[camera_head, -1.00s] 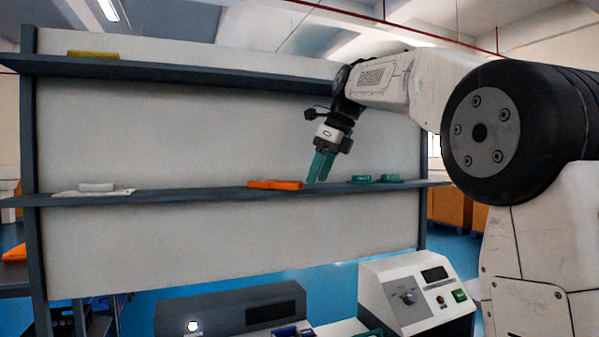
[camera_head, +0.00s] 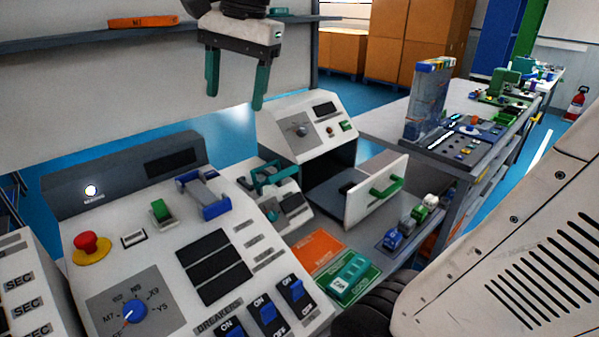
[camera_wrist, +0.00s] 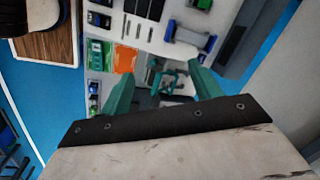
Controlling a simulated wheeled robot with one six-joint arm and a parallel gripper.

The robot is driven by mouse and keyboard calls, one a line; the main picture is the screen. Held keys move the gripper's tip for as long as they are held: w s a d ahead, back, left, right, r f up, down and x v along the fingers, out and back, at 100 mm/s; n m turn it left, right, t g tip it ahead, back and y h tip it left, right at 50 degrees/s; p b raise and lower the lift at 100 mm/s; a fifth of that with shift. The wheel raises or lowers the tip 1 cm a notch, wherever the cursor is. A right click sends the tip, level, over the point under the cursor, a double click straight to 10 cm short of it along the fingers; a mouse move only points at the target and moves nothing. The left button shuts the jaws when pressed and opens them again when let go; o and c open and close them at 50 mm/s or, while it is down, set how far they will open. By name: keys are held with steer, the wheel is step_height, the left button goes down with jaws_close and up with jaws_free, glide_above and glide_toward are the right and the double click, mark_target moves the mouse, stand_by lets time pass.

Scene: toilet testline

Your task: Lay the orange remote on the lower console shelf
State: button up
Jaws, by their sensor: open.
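The orange remote (camera_head: 143,21) lies flat on the lower console shelf (camera_head: 60,43), near the top left of the head view. It rests near the shelf's front edge, with nothing holding it. My gripper (camera_head: 235,100) hangs to the right of the remote and lower than the shelf, in front of the pale back panel. Its two green fingers point down, spread apart with nothing between them. In the wrist view my gripper (camera_wrist: 161,80) also shows empty, with the console below it. The remote does not show in the wrist view.
Below stand a control console (camera_head: 200,260) with switches and a red button, and a white box (camera_head: 310,125) with a dial. An open drawer (camera_head: 375,190) with a green handle juts out to the right. A workbench (camera_head: 480,100) stands farther right.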

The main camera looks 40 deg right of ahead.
steer(key=s+f+n+h, duration=0.1)
steer(key=s+f+n, duration=1.1)
steer(key=s+f, duration=0.3)
steer(key=shift+s+a+f+g, duration=0.3)
steer(key=shift+s+a+f, duration=0.1)
steer(key=shift+f, duration=0.2)
